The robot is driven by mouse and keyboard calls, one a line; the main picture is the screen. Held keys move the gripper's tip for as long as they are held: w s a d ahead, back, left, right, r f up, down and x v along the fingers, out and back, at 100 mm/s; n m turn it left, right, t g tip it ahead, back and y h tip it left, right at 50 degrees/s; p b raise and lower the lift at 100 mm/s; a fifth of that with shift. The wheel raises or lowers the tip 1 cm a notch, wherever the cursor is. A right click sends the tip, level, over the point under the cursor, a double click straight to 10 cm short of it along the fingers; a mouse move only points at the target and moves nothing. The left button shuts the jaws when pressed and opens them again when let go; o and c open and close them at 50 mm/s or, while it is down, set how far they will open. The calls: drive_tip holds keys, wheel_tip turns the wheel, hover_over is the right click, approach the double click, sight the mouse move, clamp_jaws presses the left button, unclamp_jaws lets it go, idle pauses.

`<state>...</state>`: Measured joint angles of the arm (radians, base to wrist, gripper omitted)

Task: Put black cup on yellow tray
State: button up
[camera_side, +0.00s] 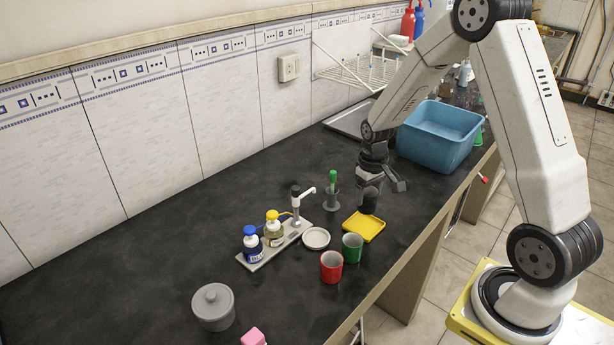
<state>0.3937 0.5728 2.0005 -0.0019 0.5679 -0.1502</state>
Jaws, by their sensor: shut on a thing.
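The yellow tray (362,230) lies flat on the dark bench near its front edge. The black cup (368,201) is upright at the tray's back part, and its lower end overlaps the tray in the picture. I cannot tell whether it touches the tray or is just above it. My gripper (372,184) points down and is shut on the black cup. The gripper hides the cup's upper part.
A green cup (352,247) and a red cup (331,266) stand in front of the tray. A white dish (316,238) and a grey holder with a green-topped item (333,192) are to the left. A blue basin (438,135) stands behind right. The left bench is mostly clear.

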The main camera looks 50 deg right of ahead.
sight(366, 211)
drive_tip(key=shift+f, duration=0.1)
drive_tip(key=shift+f, duration=1.95)
drive_tip(key=shift+f, duration=1.05)
idle(1.7)
drive_tip(key=o, duration=0.9)
drive_tip(key=shift+r, duration=0.1)
drive_tip(key=shift+r, duration=2.9)
drive_tip(key=shift+a, duration=0.1)
